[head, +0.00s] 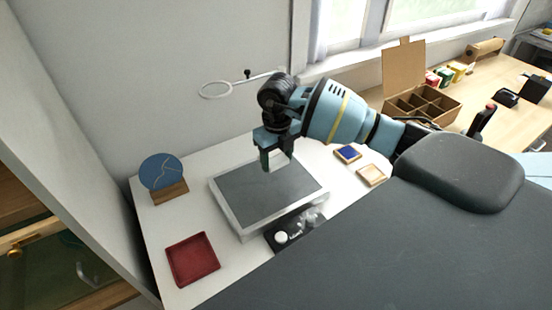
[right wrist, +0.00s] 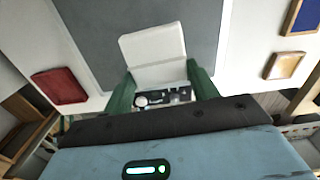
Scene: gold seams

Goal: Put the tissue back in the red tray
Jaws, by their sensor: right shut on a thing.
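The white tissue (right wrist: 153,52) is a folded, flat piece between the green fingers of my right gripper (right wrist: 160,88) in the right wrist view. The right gripper is shut on it. In the head view my right gripper (head: 274,160) points down over the grey-topped board; the tissue is hard to make out there. The red tray (head: 193,259) lies empty on the white table at the front left, apart from the gripper. It also shows at the left of the right wrist view (right wrist: 60,86). My left gripper is in neither view.
The grey board (head: 245,200) in a pale frame fills the table's middle. A blue disc with gold seams (head: 161,171) stands on a wooden block at the left. A black holder (head: 283,237) with small items sits at the board's front edge. Two small trays (head: 371,175) lie right.

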